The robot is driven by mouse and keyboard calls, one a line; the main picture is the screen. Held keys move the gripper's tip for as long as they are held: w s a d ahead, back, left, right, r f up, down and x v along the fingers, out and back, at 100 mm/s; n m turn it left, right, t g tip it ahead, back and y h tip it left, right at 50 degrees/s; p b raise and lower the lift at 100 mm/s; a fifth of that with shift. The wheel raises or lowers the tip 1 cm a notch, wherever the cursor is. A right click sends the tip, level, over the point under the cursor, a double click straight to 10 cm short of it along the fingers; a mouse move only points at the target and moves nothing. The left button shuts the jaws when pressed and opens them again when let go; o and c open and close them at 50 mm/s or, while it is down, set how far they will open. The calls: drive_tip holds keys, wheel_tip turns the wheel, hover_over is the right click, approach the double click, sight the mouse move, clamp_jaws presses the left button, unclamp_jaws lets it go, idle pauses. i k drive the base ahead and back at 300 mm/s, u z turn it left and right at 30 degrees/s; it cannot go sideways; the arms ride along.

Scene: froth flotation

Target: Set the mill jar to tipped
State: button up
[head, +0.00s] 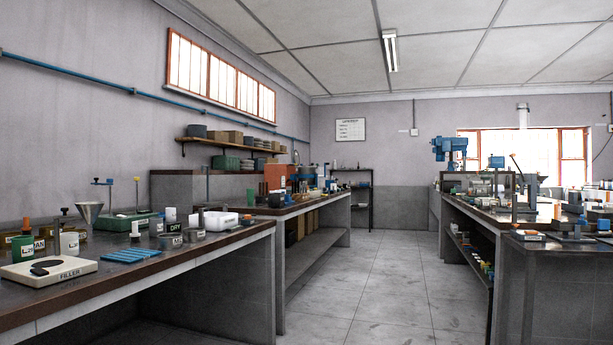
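I cannot make out the mill jar for certain; the items on the benches are small at this distance. A pale, roughly cylindrical item (480,187) lies among the equipment at the far end of the right bench (470,212), but I cannot tell if it is the jar or whether it is tipped. My gripper is not in the head view.
A middle bench (318,206) stands beyond. A blue machine (449,150) rises at the right. The tiled aisle (375,275) is clear.

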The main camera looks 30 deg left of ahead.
sight(305, 174)
drive_tip(key=u, duration=0.2)
drive_tip(key=i, duration=1.55)
drive_tip(key=u, duration=0.5)
drive_tip(key=i, duration=1.85)
drive_tip(key=u, duration=0.35)
drive_tip(key=i, duration=3.95)
drive_tip(key=z, duration=0.25)
drive_tip(key=i, duration=1.9)
drive_tip(key=z, duration=0.2)
